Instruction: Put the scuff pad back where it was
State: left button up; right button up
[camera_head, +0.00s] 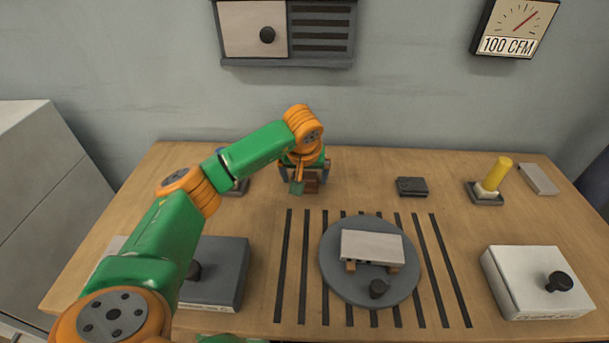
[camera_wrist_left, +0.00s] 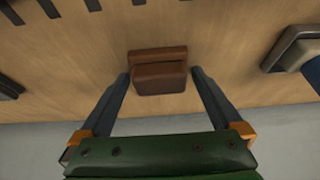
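The scuff pad appears to be the reddish-brown block (camera_head: 311,184) at the back middle of the table, partly hidden by my left arm. In the left wrist view the brown block (camera_wrist_left: 160,78) lies between the two fingers, with a second brown piece or ledge along its far side. My left gripper (camera_head: 304,180) points down over it. In the left wrist view the gripper (camera_wrist_left: 160,75) is open, one finger on each side, with narrow gaps at the block's sides. I cannot tell whether either finger touches it. My right gripper is not in view.
A grey turntable (camera_head: 337,280) bears a white plate (camera_head: 372,246). A dark block (camera_head: 411,186), a yellow-handled tool (camera_head: 497,174) in a holder and a white box (camera_head: 525,290) stand to the right. A grey box (camera_head: 226,262) is at the left, partly behind my arm.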

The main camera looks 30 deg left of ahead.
pick_arm(q)
jog(key=shift+s+d+r, duration=0.1)
jog(key=shift+r, duration=0.4)
jog(key=v, duration=1.1)
jog(key=shift+r, duration=0.2)
jog(key=shift+r+p, duration=0.1)
jog(key=shift+p, duration=0.25)
